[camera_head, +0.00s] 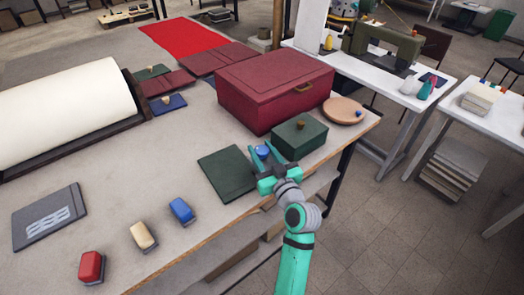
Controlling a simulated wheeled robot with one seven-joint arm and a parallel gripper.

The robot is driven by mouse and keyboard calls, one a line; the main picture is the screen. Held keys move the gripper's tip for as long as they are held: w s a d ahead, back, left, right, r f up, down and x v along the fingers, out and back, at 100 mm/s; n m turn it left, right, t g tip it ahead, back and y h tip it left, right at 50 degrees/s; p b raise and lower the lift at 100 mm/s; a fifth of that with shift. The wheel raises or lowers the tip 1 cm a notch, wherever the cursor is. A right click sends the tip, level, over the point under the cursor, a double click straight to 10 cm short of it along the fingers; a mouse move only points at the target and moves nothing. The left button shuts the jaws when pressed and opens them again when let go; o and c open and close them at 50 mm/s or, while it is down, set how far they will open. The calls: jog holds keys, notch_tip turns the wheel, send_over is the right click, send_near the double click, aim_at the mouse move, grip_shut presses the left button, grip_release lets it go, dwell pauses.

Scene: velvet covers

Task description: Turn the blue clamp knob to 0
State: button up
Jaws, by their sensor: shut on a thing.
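The blue knob (262,151) is small and round. It sits at the right side of a dark green flat cover (226,174), near the front edge of the workbench. My teal gripper (264,156) reaches in from the front right with a finger on each side of the knob and is shut on it. The fingers hide the knob's lower part and its mount. No scale or 0 mark can be made out, so I cannot tell its setting.
A dark green box (300,141) stands close to the right of my gripper, with a large red box (274,88) behind. A round wooden board (344,108) lies at right. Blue (181,210), cream (144,235) and red (91,264) blocks lie at front left. A white roll (65,110) lies further back.

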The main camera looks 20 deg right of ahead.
jog(key=n+y, duration=0.1)
jog(key=y, duration=0.1)
jog(key=n+g+y, duration=0.1)
jog(key=n+y, duration=0.1)
jog(key=y, duration=0.1)
jog(key=shift+d+r+n, duration=0.1)
jog(key=shift+d+n, duration=0.05)
jog(key=shift+n, duration=0.15)
jog(key=n+g+y, duration=0.1)
jog(key=n+y, duration=0.1)
jog(key=n+g+y, duration=0.1)
jog(key=g+y, duration=0.1)
jog(key=y, duration=0.1)
jog(key=shift+w+n+g, duration=0.1)
jog(key=shift+n+g, duration=0.2)
jog(key=shift+n, duration=0.1)
jog(key=n+g+y, duration=0.3)
jog(key=g+y, duration=0.1)
jog(key=shift+n, duration=0.3)
jog(key=n+g+y, duration=0.1)
jog(key=g, duration=0.1)
jog(key=n+g+y, duration=0.1)
jog(key=n+g, duration=0.1)
jog(key=g, duration=0.1)
jog(key=shift+n+g, duration=0.3)
jog(key=shift+a+n+g, duration=0.2)
jog(key=shift+n+g, duration=0.3)
jog(key=shift+g, duration=0.6)
